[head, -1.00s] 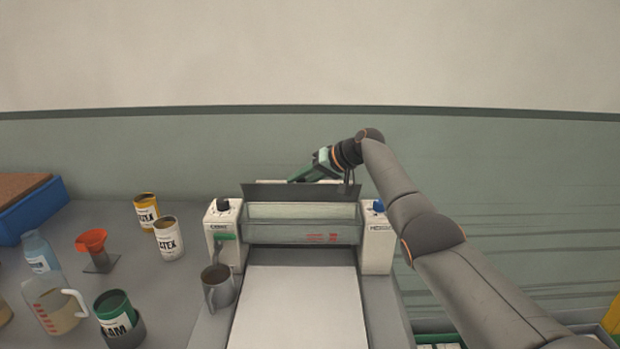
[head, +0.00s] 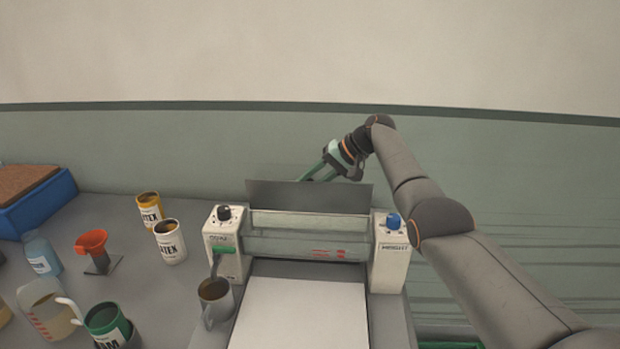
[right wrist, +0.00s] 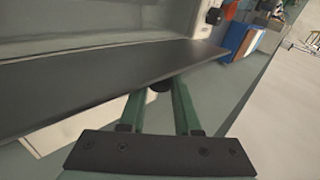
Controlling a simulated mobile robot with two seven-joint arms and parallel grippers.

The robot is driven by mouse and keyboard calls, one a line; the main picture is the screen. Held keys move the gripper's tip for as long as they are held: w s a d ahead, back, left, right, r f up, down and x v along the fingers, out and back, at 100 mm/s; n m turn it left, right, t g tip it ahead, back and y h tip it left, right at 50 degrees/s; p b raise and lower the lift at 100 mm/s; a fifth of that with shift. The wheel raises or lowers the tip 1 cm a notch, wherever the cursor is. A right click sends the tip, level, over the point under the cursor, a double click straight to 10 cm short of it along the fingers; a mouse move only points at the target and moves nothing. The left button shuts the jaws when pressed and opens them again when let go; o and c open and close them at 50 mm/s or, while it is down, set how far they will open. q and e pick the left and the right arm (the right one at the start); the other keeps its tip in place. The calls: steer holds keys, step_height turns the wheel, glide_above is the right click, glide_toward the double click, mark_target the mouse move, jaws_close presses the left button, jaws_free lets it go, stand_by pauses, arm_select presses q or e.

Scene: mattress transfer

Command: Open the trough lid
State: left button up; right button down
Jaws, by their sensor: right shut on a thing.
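The trough lid (head: 312,197) is a dark flat plate standing raised along the back of the clear trough (head: 305,243), so the trough's front wall and interior show. My right gripper (head: 306,179) reaches in behind the lid, its fingertips partly hidden by it in the head view. In the right wrist view its green fingers (right wrist: 160,88) are shut on the small dark knob (right wrist: 160,84) at the edge of the lid (right wrist: 95,85). My left gripper is not in view.
White end housings with a black knob (head: 224,213) and a blue knob (head: 393,221) flank the trough.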

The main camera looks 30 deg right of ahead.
steer(key=shift+w, duration=0.1)
stand_by(0.4)
steer(key=c, duration=0.6)
jaws_free()
steer(key=shift+c, duration=0.2)
steer(key=b+v, duration=0.1)
steer(key=v, duration=1.1)
steer(key=shift+d+b, duration=0.25)
steer(key=shift+b, duration=0.1)
steer(key=shift+o, duration=0.2)
steer(key=shift+r, duration=0.1)
